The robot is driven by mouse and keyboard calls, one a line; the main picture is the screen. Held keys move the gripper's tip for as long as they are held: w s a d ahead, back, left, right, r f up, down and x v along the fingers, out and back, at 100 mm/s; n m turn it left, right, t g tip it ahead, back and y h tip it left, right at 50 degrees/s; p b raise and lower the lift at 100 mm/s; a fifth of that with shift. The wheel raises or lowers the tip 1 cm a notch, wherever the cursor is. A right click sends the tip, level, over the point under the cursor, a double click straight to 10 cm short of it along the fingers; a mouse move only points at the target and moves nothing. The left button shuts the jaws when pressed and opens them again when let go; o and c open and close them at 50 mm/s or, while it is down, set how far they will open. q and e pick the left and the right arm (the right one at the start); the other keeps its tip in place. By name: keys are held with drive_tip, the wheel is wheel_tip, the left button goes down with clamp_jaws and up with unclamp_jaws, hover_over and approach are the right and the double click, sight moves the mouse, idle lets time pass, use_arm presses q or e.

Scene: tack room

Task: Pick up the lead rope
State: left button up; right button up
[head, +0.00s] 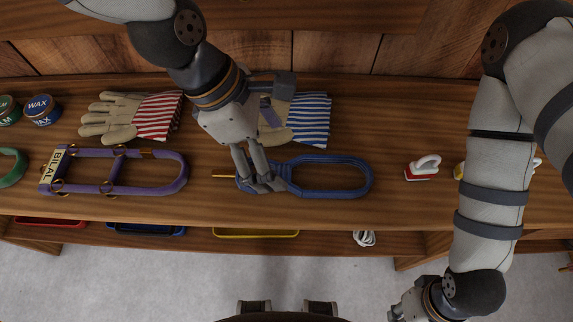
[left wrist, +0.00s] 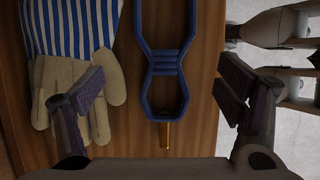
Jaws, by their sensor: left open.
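The lead rope (head: 330,161) is a blue coiled loop with a wrapped waist and a gold clip, lying flat on the wooden shelf. In the left wrist view the rope (left wrist: 165,55) runs up the middle, its gold clip (left wrist: 165,134) nearest me. My left gripper (head: 262,184) is over the clip end of the rope and hides part of it. Its two fingers stand apart in the left wrist view (left wrist: 160,88), one on either side of the rope, with nothing held. My right gripper (head: 402,312) is low at the picture's edge, its fingers partly cut off.
A blue-striped glove (head: 310,118) lies just behind the rope. A purple halter (head: 120,191) labelled BILAL and a red-striped glove (head: 157,116) lie left. A red-and-white brush (head: 422,170) sits right. The shelf's front edge (head: 300,225) is close to the rope.

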sight(286, 172)
use_arm(q)
drive_tip(key=x, duration=0.2)
drive_tip(key=s+x, duration=0.1)
drive_tip(key=x, duration=0.1)
drive_tip(key=shift+f+b, duration=0.3)
drive_tip(key=shift+b, duration=0.05)
drive_tip(key=shift+w+d+f, duration=0.1)
drive_tip(key=shift+d+f, duration=0.1)
drive_tip(key=shift+f, duration=0.1)
drive_tip(key=shift+w, duration=0.1)
use_arm(e)
drive_tip(key=shift+s+f, duration=0.45)
drive_tip(key=shift+f, duration=0.05)
use_arm(q)
drive_tip(key=shift+f, duration=0.2)
use_arm(e)
drive_tip(key=shift+w+r, duration=0.15)
use_arm(q)
drive_tip(key=c, duration=1.5)
